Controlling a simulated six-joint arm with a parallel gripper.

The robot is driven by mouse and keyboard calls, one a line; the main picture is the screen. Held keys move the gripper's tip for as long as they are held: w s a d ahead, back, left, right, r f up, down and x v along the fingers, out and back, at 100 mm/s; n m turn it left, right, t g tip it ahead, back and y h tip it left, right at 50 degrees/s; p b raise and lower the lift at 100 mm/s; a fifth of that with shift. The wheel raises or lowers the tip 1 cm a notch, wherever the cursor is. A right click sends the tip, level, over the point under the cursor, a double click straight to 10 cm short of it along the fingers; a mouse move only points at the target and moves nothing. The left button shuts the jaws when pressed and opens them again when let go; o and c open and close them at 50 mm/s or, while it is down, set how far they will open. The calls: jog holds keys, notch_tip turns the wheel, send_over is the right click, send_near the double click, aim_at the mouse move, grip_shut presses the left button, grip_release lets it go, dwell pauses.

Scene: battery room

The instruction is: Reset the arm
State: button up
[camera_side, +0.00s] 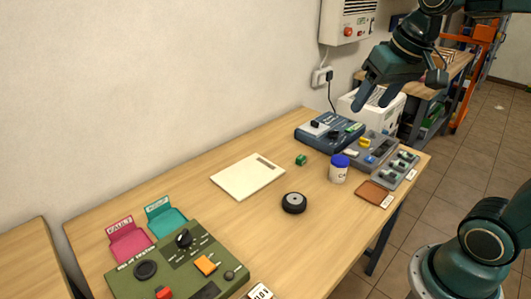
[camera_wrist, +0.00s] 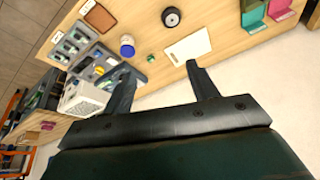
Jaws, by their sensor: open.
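My gripper (camera_side: 369,98) is raised above the far right end of the wooden table (camera_side: 207,217) in the side view, its two fingers spread. In the wrist view my gripper (camera_wrist: 158,81) is open, with nothing between its fingers. It touches nothing that I can see. The table's items lie beyond the fingertips.
A green control panel (camera_side: 215,253) stands at the near left with pink and teal trays behind. A white board (camera_side: 248,176), black wheel (camera_side: 293,203), blue-lidded jar (camera_side: 339,170), green block (camera_side: 301,160), brown pad (camera_side: 372,193) and grey tray (camera_side: 383,142) are on the table.

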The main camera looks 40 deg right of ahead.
jog(key=s+a+f+n+t, duration=0.1)
jog(key=s+a+f+n, duration=0.3)
jog(key=s, duration=0.4)
jog(key=shift+s+a+f+y, duration=0.15)
jog(key=shift+s+a+y, duration=0.2)
jog(key=shift+a+y, duration=0.05)
dwell(1.2)
